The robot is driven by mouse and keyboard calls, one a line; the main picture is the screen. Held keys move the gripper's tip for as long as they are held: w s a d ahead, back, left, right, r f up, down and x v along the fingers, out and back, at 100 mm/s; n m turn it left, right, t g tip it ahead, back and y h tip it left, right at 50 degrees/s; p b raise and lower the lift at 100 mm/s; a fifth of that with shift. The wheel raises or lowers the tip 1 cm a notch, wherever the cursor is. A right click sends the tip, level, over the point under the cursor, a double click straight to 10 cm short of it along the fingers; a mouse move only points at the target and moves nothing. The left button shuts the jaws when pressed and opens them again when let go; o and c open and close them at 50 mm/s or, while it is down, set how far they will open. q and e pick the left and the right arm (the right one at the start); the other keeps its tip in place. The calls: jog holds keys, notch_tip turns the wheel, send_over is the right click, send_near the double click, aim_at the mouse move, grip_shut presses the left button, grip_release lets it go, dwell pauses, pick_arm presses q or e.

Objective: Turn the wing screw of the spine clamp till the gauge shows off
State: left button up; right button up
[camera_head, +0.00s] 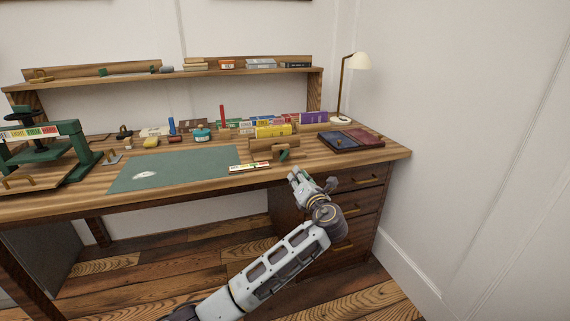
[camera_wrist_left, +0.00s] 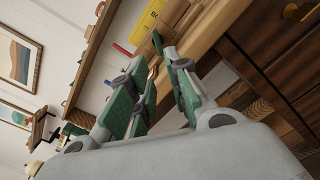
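The spine clamp (camera_head: 262,152) is a pair of wooden jaws lying near the front edge of the bench, right of the green mat. Its green wing screw (camera_head: 283,155) faces the front. A coloured gauge strip (camera_head: 249,167) lies by the clamp; its reading is too small to tell. My left gripper (camera_head: 298,176) is just in front of and below the wing screw, apart from it. In the left wrist view, the green-padded fingers (camera_wrist_left: 158,68) stand apart with nothing between the pads, and the clamp's wood (camera_wrist_left: 178,18) lies beyond the tips. My right gripper is out of view.
A green press (camera_head: 68,128) with its own coloured strip stands at the far left. The green mat (camera_head: 190,168) is mostly clear. Books and a yellow box (camera_head: 273,131) stand behind the clamp. A dark tray (camera_head: 325,143) and a lamp (camera_head: 342,90) are at the right.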

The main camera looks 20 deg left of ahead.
aim_at(285, 157)
pick_arm(q)
jog(key=shift+r, duration=0.2)
dwell(0.3)
jog(key=shift+b+x, duration=2.9)
jog(key=shift+x, duration=3.75)
jog(key=shift+w+a, duration=0.15)
jog(key=shift+a, duration=0.05)
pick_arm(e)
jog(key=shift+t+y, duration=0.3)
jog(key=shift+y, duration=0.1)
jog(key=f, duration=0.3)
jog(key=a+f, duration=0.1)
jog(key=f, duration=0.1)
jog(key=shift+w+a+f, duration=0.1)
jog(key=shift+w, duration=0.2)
pick_arm(q)
grip_shut()
